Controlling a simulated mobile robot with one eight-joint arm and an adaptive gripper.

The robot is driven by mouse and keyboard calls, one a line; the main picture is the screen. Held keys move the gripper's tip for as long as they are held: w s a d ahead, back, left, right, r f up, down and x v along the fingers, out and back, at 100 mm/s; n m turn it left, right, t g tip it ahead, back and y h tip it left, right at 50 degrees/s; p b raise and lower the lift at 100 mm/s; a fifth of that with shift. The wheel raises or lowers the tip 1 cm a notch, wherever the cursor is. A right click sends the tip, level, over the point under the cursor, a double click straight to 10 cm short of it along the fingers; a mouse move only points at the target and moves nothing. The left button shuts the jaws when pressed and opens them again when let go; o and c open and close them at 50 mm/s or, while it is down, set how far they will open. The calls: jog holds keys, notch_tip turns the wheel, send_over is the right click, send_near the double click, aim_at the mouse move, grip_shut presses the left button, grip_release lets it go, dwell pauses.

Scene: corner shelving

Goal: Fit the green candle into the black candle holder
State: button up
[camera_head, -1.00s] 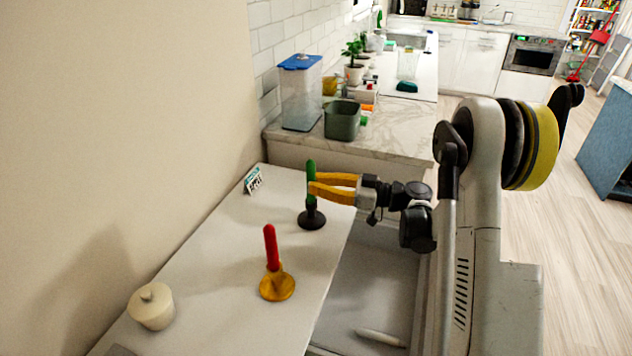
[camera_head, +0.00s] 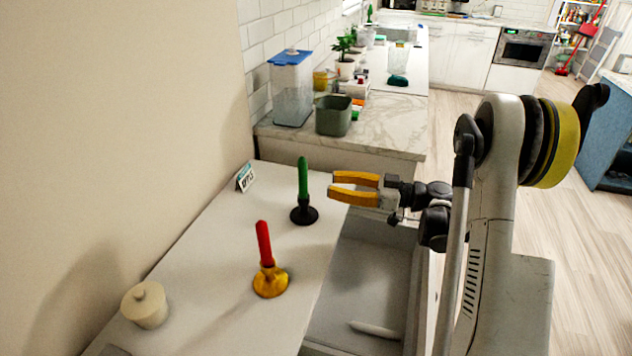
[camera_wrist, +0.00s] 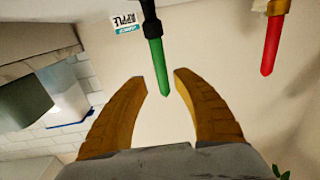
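The green candle (camera_head: 303,176) stands upright in the black candle holder (camera_head: 304,214) on the white shelf top. In the wrist view the green candle (camera_wrist: 158,65) shows upside down, its lower end inside the black holder (camera_wrist: 150,24). My gripper (camera_head: 331,186) is to the right of the candle in the head view, with a clear gap between them. Its two orange fingers are apart and empty. In the wrist view the open fingers (camera_wrist: 160,82) point toward the candle, whose tip lies near the space between them.
A red candle (camera_head: 264,243) stands in a yellow holder (camera_head: 270,283) nearer the front. A lidded cream pot (camera_head: 146,306) and a small sign (camera_head: 245,177) are on the same top. An open drawer (camera_head: 365,275) holding a white candle-like stick (camera_head: 376,329) lies below right.

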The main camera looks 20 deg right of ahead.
jog(key=shift+v, duration=2.3)
